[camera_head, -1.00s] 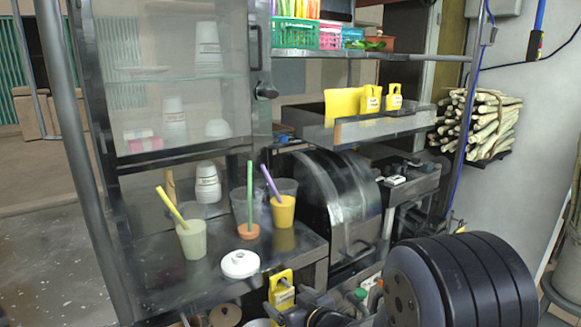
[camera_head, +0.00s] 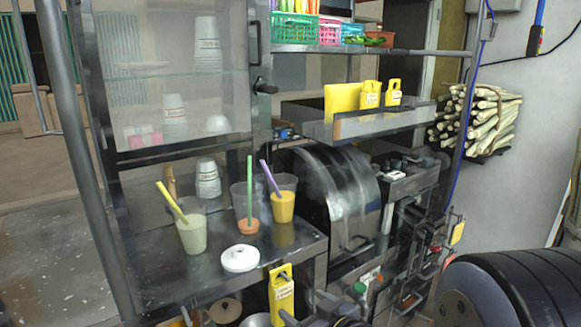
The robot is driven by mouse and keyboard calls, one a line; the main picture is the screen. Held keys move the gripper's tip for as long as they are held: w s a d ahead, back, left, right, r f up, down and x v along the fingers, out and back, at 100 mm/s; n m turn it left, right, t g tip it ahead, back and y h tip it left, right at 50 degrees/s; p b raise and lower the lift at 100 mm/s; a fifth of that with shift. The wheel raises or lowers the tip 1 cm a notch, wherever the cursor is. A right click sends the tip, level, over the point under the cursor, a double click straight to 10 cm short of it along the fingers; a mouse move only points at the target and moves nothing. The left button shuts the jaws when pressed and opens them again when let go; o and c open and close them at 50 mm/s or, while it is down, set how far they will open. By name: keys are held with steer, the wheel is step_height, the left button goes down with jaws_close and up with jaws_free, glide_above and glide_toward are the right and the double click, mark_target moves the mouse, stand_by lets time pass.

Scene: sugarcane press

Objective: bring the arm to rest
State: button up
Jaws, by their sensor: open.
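My gripper is not in view. A large dark ribbed rounded body, which looks like part of my own arm, fills the lower right corner of the head view, cut off by the frame edge. The task names no other object.
A shelf (camera_head: 365,127) and a sugarcane bundle (camera_head: 485,118) stand farther right.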

mark_target(285, 290)
steer(key=x, duration=0.9)
steer(key=shift+s+f+b, duration=0.15)
steer(key=shift+f+b, duration=0.05)
steer(key=shift+b, duration=0.15)
steer(key=shift+r+p, duration=0.55)
steer(key=shift+p, duration=0.1)
steer(key=d+f+p+v, duration=0.1)
steer(key=p+v, duration=0.1)
steer(key=v, duration=0.8)
steer(key=w+d+r+m+t+h+p, duration=0.2)
steer(key=w+d+r+m+h+p, duration=0.1)
steer(key=p, duration=0.7)
steer(key=shift+w+d+m+h, duration=0.8)
steer(key=shift+d+h, duration=0.4)
steer(key=shift+d, duration=0.35)
steer(key=shift+r, duration=0.15)
